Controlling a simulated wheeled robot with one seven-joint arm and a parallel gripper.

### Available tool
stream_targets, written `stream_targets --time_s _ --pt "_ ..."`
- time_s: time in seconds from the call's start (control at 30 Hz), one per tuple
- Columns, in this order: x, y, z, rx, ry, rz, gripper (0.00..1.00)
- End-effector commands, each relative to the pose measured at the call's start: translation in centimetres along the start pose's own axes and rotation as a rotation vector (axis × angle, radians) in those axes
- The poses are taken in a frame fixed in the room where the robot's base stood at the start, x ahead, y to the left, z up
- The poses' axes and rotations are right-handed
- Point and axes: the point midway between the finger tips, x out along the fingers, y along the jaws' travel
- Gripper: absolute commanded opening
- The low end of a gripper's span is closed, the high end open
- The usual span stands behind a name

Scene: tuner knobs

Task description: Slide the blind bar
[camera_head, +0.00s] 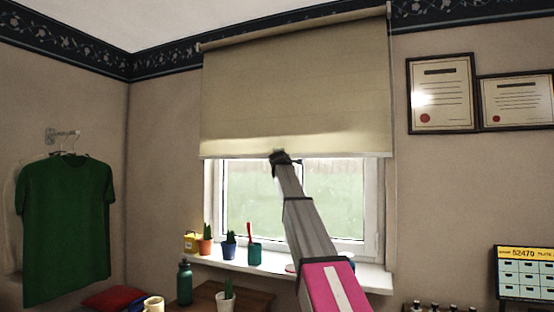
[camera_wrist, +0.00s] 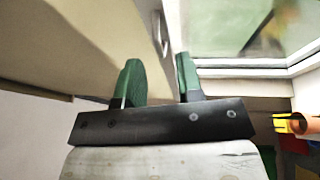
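The beige roller blind (camera_head: 295,90) hangs partly down over the window, and its pale bottom bar (camera_head: 340,154) runs level across the upper part of the glass. My gripper (camera_head: 281,157) is at the bar, near its middle, in the head view. In the wrist view my gripper (camera_wrist: 157,66) shows two green fingers spread apart with a clear gap. The blind (camera_wrist: 70,50) fills the left there, and its pale lower edge (camera_wrist: 150,20) lies ahead of the gap. I cannot tell whether the fingers touch the bar.
The window sill (camera_head: 225,262) below holds several small plants and pots (camera_head: 229,246). A green shirt (camera_head: 66,228) hangs at left. Framed certificates (camera_head: 441,93) hang at right. A green bottle (camera_head: 185,283) stands below the sill.

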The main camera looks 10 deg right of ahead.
Motion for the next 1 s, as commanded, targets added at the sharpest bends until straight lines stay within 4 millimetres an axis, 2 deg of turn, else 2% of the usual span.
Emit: stream_targets --time_s 0.03,0.2,0.4,0.9,1.0 --pt "-1.4 -0.1 -0.1 0.0 0.001 0.001 0.34" --pt "-4.6 -0.2 -0.3 -0.001 0.001 0.001 0.34" --pt "-6.9 -0.1 -0.4 -0.002 0.0 0.0 0.34" --pt "-7.0 0.0 -0.5 -0.001 0.0 0.0 0.34" --pt "-7.2 -1.2 -0.5 0.011 -0.001 -0.015 0.34"
